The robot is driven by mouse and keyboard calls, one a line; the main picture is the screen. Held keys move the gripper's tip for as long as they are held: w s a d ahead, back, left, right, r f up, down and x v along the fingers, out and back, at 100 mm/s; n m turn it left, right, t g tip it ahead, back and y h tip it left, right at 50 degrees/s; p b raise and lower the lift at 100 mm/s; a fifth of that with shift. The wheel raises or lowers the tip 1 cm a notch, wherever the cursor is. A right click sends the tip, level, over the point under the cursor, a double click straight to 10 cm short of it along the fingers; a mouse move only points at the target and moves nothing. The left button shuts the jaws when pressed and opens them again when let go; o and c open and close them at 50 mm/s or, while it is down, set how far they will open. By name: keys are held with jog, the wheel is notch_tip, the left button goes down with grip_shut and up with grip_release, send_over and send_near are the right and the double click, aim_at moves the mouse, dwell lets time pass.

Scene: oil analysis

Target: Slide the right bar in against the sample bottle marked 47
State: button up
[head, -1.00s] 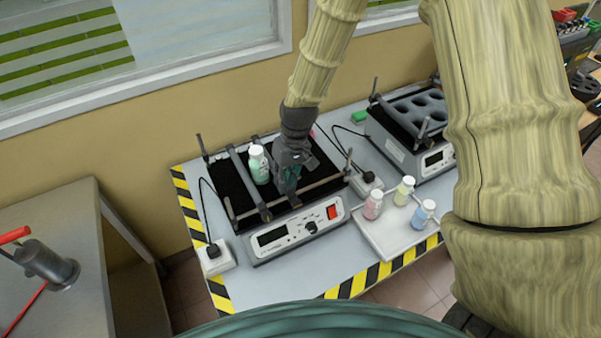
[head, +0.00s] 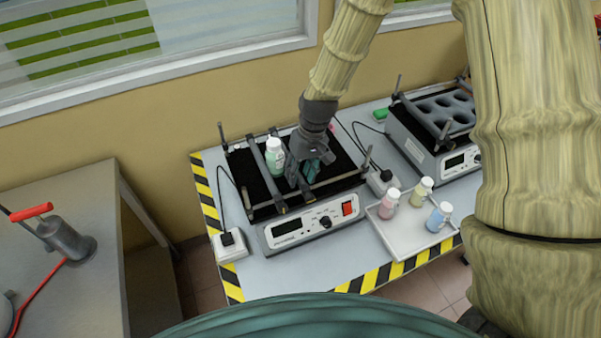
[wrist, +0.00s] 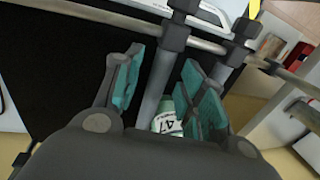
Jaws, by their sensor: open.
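The sample bottle (head: 275,158), white-capped with green contents, stands on the black shaker deck just right of the left bar (head: 264,168). In the wrist view its label (wrist: 167,124) reads 47, and it is partly hidden by my gripper. My gripper (head: 303,178) is low over the deck, right of the bottle. In the wrist view my open gripper (wrist: 165,78) has its teal pads on either side of the right bar (wrist: 157,85), with gaps visible. The left bar (wrist: 222,72) passes behind one finger there. In the head view my gripper hides most of the right bar.
The shaker's control panel (head: 313,222) faces the front. A white tray (head: 400,232) with pink, yellow and blue bottles stands to its right. A second shaker (head: 435,125) with round wells is further right. Cross rails (head: 340,180) edge the deck.

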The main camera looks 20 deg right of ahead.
notch_tip(320, 180, up, 11)
jog(key=d, duration=0.2)
jog(key=shift+w+d+r, duration=0.15)
jog(key=shift+w+r, duration=0.05)
dwell(0.6)
